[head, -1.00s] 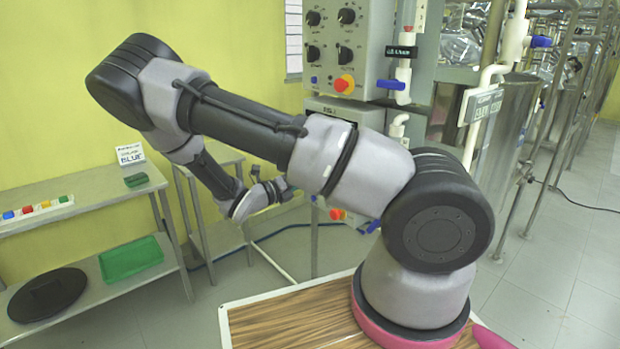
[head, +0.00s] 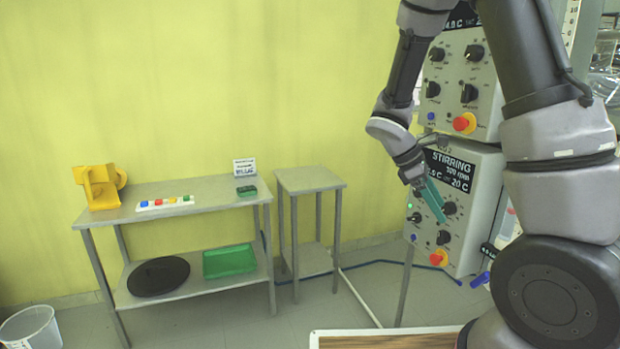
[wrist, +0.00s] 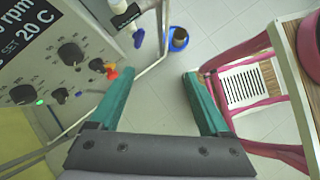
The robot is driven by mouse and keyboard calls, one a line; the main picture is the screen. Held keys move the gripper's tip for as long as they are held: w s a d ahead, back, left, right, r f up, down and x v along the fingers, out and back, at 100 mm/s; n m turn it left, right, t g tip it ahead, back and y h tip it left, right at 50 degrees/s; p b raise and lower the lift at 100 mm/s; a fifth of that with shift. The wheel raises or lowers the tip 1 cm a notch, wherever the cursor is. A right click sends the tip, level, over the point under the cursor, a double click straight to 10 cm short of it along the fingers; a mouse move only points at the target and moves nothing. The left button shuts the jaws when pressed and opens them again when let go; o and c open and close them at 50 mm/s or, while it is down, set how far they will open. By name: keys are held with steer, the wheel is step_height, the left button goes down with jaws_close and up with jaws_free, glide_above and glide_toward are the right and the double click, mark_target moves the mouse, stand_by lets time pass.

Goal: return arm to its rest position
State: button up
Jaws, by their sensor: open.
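My gripper (head: 432,200) hangs at the end of my raised, folded arm, in front of the lower stirring control panel (head: 465,170) in the head view. Its teal fingers point down. In the wrist view my gripper (wrist: 155,92) has its two teal fingers spread wide apart with nothing between them. The control panel (wrist: 40,60) stands close to the left finger in that view, with black knobs and a lit green lamp. I cannot tell whether the finger touches it.
A steel table (head: 215,203) holds a yellow object (head: 100,187), a strip of coloured buttons (head: 165,203) and a green block (head: 246,190). Its lower shelf has a black disc (head: 158,276) and a green tray (head: 229,261). A bare small table (head: 309,179) stands beside it. A pink-framed chair (wrist: 245,90) is at right in the wrist view.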

steer(key=s+a+r+m+t+y, duration=0.2)
steer(key=s+r+m+t+y, duration=0.2)
steer(key=r+m, duration=0.5)
steer(key=s+a+r+m+t+y, duration=0.3)
steer(key=s+r+m, duration=0.5)
steer(key=r, duration=0.5)
steer(key=shift+a+r+m+t+y, duration=0.3)
steer(key=shift+r+m+t+y, duration=0.1)
steer(key=shift+t+y, duration=0.5)
